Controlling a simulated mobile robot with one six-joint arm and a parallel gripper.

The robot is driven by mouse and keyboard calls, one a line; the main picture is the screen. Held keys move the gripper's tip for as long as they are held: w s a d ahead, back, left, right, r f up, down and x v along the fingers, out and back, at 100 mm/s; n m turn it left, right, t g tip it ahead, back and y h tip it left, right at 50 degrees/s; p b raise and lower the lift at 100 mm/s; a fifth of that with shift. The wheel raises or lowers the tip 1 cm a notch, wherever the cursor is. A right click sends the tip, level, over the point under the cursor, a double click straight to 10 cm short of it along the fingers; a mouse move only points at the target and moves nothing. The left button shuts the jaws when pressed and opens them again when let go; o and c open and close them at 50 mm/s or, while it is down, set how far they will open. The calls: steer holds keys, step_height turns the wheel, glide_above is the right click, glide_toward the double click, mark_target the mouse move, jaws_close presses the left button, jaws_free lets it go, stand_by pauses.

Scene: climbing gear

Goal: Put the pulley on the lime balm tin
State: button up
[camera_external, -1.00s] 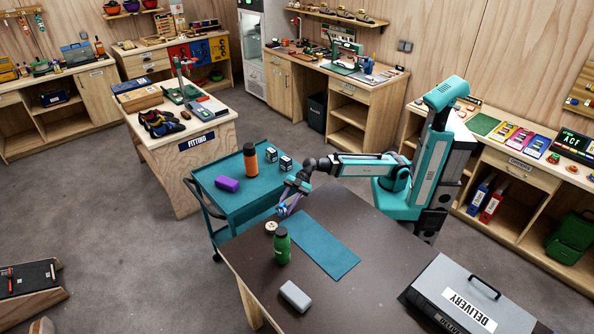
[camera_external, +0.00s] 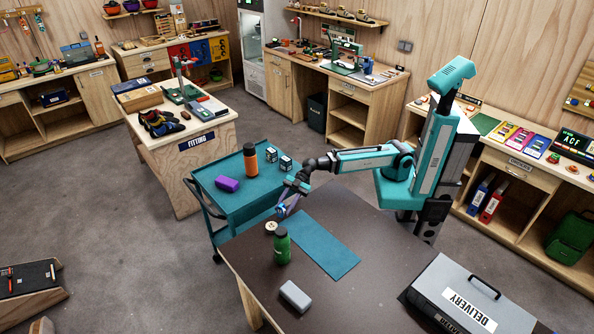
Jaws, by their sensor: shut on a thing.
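My gripper (camera_external: 281,210) is shut on a small blue thing that looks like the pulley (camera_external: 280,211). It holds it over the near-left part of the dark table, just above and to the right of a small round pale-topped thing (camera_external: 271,226). This round thing may be the balm tin, but no lime colour is clear at this size. The two look close but apart; the height of the pulley above the table is hard to tell.
A green bottle (camera_external: 282,246) stands just in front of the round thing. A teal mat (camera_external: 326,245), a grey case (camera_external: 295,296) and a large DELIVERY box (camera_external: 466,297) are on the dark table (camera_external: 370,290). A teal cart (camera_external: 225,203) with an orange bottle (camera_external: 250,158) adjoins behind.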

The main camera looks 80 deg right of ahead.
steer(key=shift+w+a+f, duration=0.15)
steer(key=shift+w+a, duration=0.45)
steer(key=shift+w, duration=0.35)
steer(key=shift+w+a+f, duration=0.1)
steer(key=shift+w+a, duration=0.5)
steer(key=shift+w, duration=0.35)
steer(key=shift+w+p, duration=0.1)
steer(key=shift+p, duration=0.2)
steer(key=shift+w+a, duration=0.3)
steer(key=shift+w, duration=0.1)
step_height(320, 180, down, 2)
steer(key=shift+s+d, duration=0.1)
steer(key=shift+s, duration=0.05)
steer(key=shift+f+p, duration=0.3)
steer(key=shift+f, duration=0.5)
steer(key=shift+f, duration=0.15)
steer(key=o, duration=1.1)
